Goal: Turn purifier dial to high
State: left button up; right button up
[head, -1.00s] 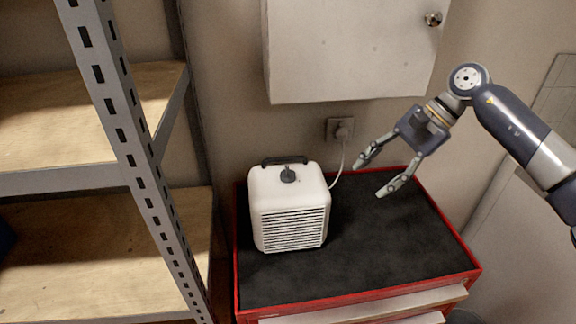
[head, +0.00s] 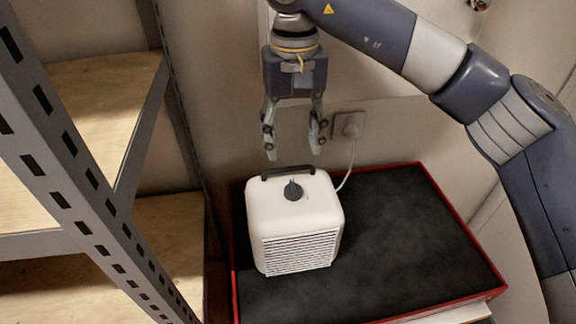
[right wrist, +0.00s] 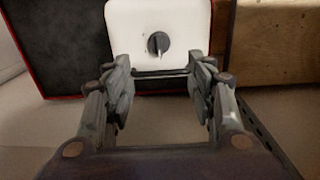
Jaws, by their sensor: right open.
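The white purifier (head: 292,222) stands on the black top of the red-edged cabinet, with a front grille and a black handle at the back. Its dark dial (head: 293,190) sits on top; in the right wrist view the dial (right wrist: 158,44) shows a light pointer mark. My right gripper (head: 294,154) is open and empty, pointing down above the rear of the purifier, apart from the dial. In the right wrist view its fingers (right wrist: 165,78) are spread, with the dial beyond them, between their lines. My left gripper is not in view.
A metal shelf rack (head: 75,160) with wooden boards stands close at the left. A power cord (head: 350,160) runs from the wall socket (head: 347,125) to behind the purifier. The cabinet top (head: 420,240) is clear to the right.

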aim_at(293, 185)
jog(key=f+p, duration=0.1)
jog(key=f, duration=0.2)
jog(key=s+f+p, duration=0.1)
jog(key=f, duration=0.2)
jog(key=shift+s+d, duration=0.1)
jog(key=shift+d, duration=0.1)
jog(key=f, duration=0.1)
jog(key=f+p, duration=0.1)
jog(key=shift+w+a+f, duration=0.1)
jog(key=shift+w+f, duration=0.1)
jog(key=shift+f, duration=0.2)
jog(key=shift+f+p, duration=0.3)
jog(key=shift+f, duration=0.45)
jog(key=shift+c, duration=1.1)
jog(key=c, duration=0.9)
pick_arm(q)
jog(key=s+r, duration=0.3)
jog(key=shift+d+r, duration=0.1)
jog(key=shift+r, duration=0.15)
